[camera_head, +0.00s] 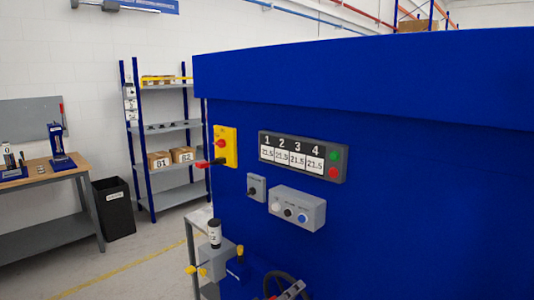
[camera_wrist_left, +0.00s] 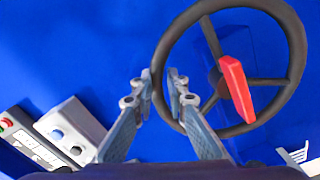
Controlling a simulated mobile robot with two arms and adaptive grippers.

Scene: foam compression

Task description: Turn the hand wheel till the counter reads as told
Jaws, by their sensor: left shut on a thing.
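The dark hand wheel (camera_wrist_left: 297,45) stands against the blue machine face, with a red bar-like piece (camera_wrist_left: 237,90) across its spokes. My left gripper (camera_wrist_left: 163,90) is shut on the left part of its rim, one finger on each side. In the head view the wheel (camera_head: 287,274) shows only partly at the bottom edge, with my left gripper (camera_head: 291,290) at it. A display panel (camera_head: 302,157) is headed 1, 2, 3, 4, and each field seems to read 21.5. I cannot make out a separate counter on the wheel. My right gripper is out of view.
A yellow switch box (camera_head: 229,146), a small grey box (camera_head: 256,187) and a grey button box (camera_head: 297,208) stick out from the blue machine (camera_head: 430,190). A grey unit with yellow knobs (camera_head: 214,262) stands left of the wheel. Open floor lies further left.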

